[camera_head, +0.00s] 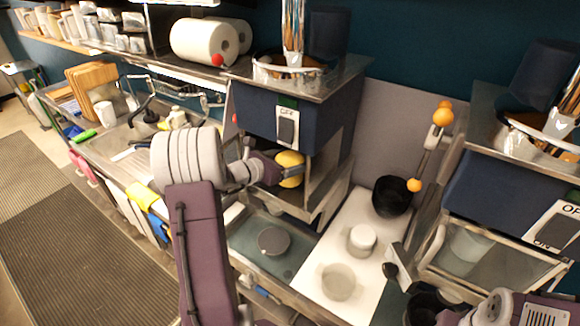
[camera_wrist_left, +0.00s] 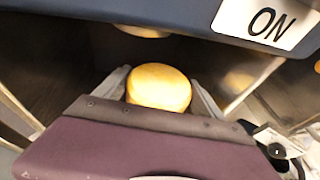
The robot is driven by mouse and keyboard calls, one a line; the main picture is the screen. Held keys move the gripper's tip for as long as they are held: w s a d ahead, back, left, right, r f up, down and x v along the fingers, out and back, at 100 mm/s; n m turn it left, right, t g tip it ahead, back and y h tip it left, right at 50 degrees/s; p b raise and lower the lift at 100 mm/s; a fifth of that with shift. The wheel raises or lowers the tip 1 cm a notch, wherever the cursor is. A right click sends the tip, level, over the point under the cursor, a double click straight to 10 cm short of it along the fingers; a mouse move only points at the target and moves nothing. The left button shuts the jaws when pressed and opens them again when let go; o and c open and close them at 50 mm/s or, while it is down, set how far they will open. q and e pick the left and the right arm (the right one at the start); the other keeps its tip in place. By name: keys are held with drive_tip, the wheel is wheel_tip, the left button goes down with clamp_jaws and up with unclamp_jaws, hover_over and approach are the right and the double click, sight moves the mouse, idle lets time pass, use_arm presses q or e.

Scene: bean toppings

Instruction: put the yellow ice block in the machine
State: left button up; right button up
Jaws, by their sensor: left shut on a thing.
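The yellow ice block (camera_head: 290,168) is a rounded yellow piece held at the front opening of the left dark blue machine (camera_head: 262,112). In the left wrist view the block (camera_wrist_left: 159,87) sits between the two pale fingers of my left gripper (camera_wrist_left: 160,92), which is shut on it. The machine's dark underside and ON label (camera_wrist_left: 272,22) are just above it there. A pale round part (camera_wrist_left: 146,31) shows under the machine above the block. My right gripper (camera_head: 432,303) is at the lower right of the head view, partly cut off; its jaws are unclear.
A second blue machine (camera_head: 520,168) stands at the right, with a clear cup under it. A white board (camera_head: 345,215) holds a black bowl (camera_head: 391,197), a white cup (camera_head: 362,240) and a clear bowl (camera_head: 339,281). A round grey lid (camera_head: 273,240) lies below the left machine.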

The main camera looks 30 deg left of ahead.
use_arm(q)
drive_tip(key=shift+f, duration=0.35)
wheel_tip(320, 180, down, 3)
drive_tip(key=shift+w+d+r+p, duration=0.1)
drive_tip(key=shift+r+p, duration=0.05)
drive_tip(key=shift+p, duration=1.05)
drive_tip(key=shift+w+f, duration=0.1)
drive_tip(key=shift+f, duration=0.2)
drive_tip(key=shift+w+f, duration=0.1)
drive_tip(key=shift+f, duration=0.05)
drive_tip(key=shift+f+b, duration=0.15)
drive_tip(key=shift+b, duration=0.15)
drive_tip(key=o, duration=2)
